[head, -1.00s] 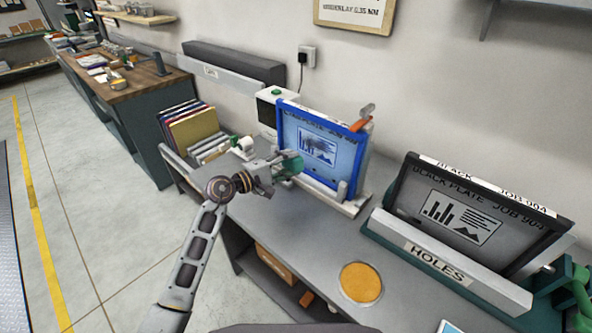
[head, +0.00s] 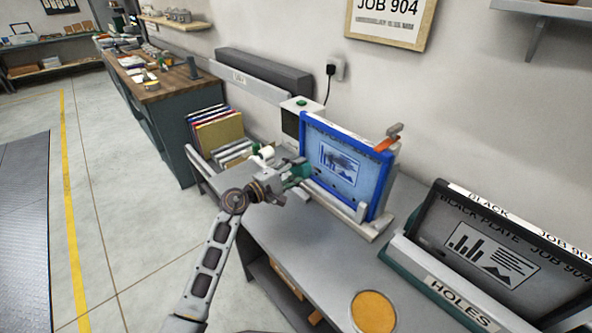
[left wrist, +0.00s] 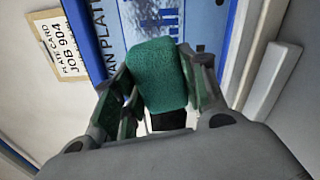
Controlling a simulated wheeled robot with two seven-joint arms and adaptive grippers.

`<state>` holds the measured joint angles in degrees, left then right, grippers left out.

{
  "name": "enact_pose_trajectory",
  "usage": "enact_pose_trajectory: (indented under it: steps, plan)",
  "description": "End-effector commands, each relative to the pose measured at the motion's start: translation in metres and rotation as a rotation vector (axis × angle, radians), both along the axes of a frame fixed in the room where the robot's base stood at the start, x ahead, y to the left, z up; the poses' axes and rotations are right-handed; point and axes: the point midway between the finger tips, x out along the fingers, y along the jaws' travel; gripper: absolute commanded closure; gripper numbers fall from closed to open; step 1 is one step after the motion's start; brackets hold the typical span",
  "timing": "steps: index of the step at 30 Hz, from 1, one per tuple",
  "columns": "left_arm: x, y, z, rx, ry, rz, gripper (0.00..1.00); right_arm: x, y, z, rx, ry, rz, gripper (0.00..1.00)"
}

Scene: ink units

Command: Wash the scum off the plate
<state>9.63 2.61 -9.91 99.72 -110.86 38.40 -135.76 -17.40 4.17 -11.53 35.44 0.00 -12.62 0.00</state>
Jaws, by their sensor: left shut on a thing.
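The cyan plate (head: 365,180) stands tilted in a blue frame (head: 378,192) on a pale holder at the back of the bench. It carries dark bars, lines and a peak shape. A dark smudge (head: 347,161) lies over part of its print. My left gripper (head: 294,176) is shut on a green sponge (head: 299,171) at the plate's lower left edge. In the left wrist view the sponge (left wrist: 158,75) sits between the fingers in front of the plate (left wrist: 205,22). I cannot tell if it touches the plate. My right gripper is not in view.
A black plate (head: 470,222) stands at the right behind a rail marked HOLES (head: 448,292). A round orange pad (head: 373,312) lies on the grey bench (head: 318,250). Coloured folders (head: 218,130) stand at the left. The bench front is mostly clear.

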Motion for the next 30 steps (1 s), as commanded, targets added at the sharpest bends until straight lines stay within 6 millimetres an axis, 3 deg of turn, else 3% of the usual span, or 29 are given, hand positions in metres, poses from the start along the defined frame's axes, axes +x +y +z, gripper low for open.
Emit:
enact_pose_trajectory:
  steps: [12,30]
  plan:
    - [0.017,-0.017,0.001,-0.002,0.000,-0.001,0.77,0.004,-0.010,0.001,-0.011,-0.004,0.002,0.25]
    - [0.040,-0.040,0.000,-0.001,0.001,0.000,0.77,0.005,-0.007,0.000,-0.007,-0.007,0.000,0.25]
